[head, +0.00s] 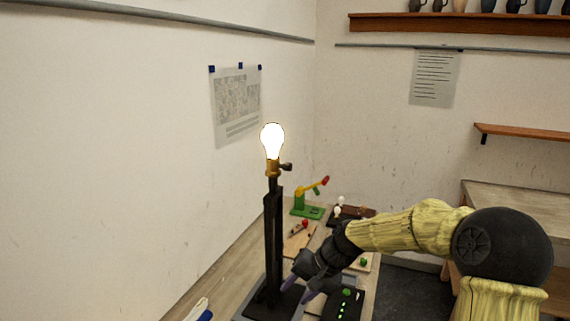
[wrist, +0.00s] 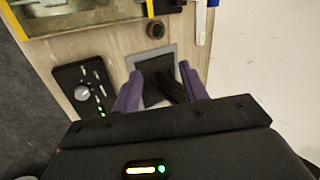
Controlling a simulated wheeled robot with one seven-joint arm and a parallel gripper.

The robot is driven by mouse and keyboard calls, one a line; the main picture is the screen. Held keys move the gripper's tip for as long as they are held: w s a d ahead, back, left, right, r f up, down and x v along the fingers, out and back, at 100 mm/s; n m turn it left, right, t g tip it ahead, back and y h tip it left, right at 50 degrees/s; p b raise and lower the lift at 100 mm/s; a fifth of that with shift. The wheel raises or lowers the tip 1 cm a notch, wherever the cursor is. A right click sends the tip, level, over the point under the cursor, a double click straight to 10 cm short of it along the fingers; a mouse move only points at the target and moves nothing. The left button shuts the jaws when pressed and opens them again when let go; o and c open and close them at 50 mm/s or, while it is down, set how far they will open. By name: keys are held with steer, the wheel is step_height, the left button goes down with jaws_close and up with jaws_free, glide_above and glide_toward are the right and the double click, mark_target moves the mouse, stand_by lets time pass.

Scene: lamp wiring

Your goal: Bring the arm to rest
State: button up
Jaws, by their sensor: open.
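My arm (head: 400,232) is bent, reaching from the right down toward the bench. My gripper (head: 298,287) is open near the foot of the lamp, its purple fingers pointing down. In the wrist view my gripper (wrist: 160,88) shows its two fingers apart, with the lamp's dark base (wrist: 152,92) seen beyond and between them. I cannot tell whether the fingers touch it. The lamp (head: 273,235) stands upright with a dark post, and its bulb (head: 272,141) glows bright white in a brass socket.
A black control box (head: 345,306) with lit green lights stands right of the lamp; the wrist view shows its knob (wrist: 82,93). A green stand (head: 307,211) with a yellow arm and other small parts lie behind. The wall is close on the left.

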steer(key=s+d+f+n+h, duration=0.1)
steer(key=s+d+f+h, duration=0.1)
steer(key=s+d, duration=0.4)
steer(key=s+d+f+n+t+h, duration=0.1)
steer(key=s+d+h, duration=0.3)
steer(key=s, duration=1)
steer(key=shift+s+d+f+n, duration=0.15)
steer(key=shift+d+f+n, duration=0.15)
steer(key=shift+d+f, duration=0.5)
steer(key=shift+d+r, duration=0.2)
steer(key=shift+r, duration=0.05)
